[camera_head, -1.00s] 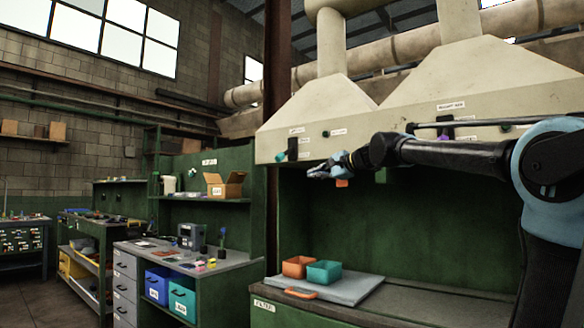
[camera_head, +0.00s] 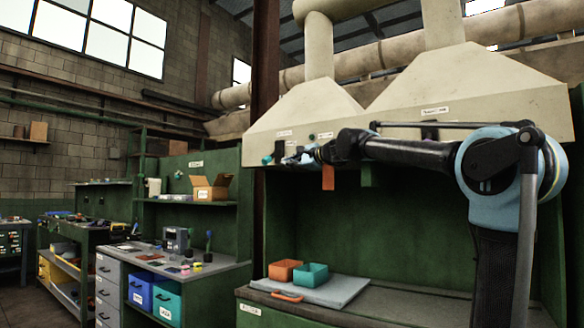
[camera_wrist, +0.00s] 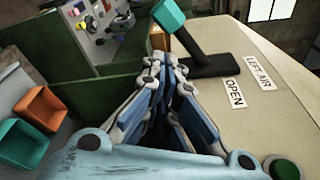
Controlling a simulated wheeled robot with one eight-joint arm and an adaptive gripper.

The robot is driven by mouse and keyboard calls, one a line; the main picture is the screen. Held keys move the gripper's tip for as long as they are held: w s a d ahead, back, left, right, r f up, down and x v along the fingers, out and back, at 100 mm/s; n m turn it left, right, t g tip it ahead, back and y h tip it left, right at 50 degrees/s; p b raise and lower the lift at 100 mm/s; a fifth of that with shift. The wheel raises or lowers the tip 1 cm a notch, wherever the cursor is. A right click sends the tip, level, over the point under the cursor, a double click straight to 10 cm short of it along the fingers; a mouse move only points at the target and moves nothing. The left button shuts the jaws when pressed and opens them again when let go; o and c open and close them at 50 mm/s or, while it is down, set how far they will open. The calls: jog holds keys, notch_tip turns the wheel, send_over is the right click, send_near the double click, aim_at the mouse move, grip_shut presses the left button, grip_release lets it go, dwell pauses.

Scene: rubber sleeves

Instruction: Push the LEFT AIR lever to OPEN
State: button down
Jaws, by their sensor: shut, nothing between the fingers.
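The LEFT AIR lever has a teal grip (camera_wrist: 170,14) on a black arm, rising from a black slotted plate (camera_wrist: 214,66) on the cream hood face. A LEFT AIR label (camera_wrist: 260,71) and an OPEN label (camera_wrist: 235,92) sit beside the plate. In the head view the teal grip (camera_head: 267,159) shows at the hood's lower left. My gripper (camera_wrist: 166,68) is shut and empty, its fingertips just short of the lever in the wrist view, with no clear contact. In the head view my gripper (camera_head: 297,157) is just right of the lever, partly covering the hood's front.
An orange tag (camera_head: 328,178) hangs below the hood edge near my wrist. Orange (camera_head: 284,270) and teal (camera_head: 311,274) bins stand on a grey board on the bench below. A green knob (camera_wrist: 285,169) is at the wrist view's lower right. Open space lies left of the hood.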

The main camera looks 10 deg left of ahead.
aim_at(272, 157)
jog(key=x, duration=0.7)
jog(key=shift+d, duration=0.1)
dwell(0.4)
jog(key=shift+s, duration=0.1)
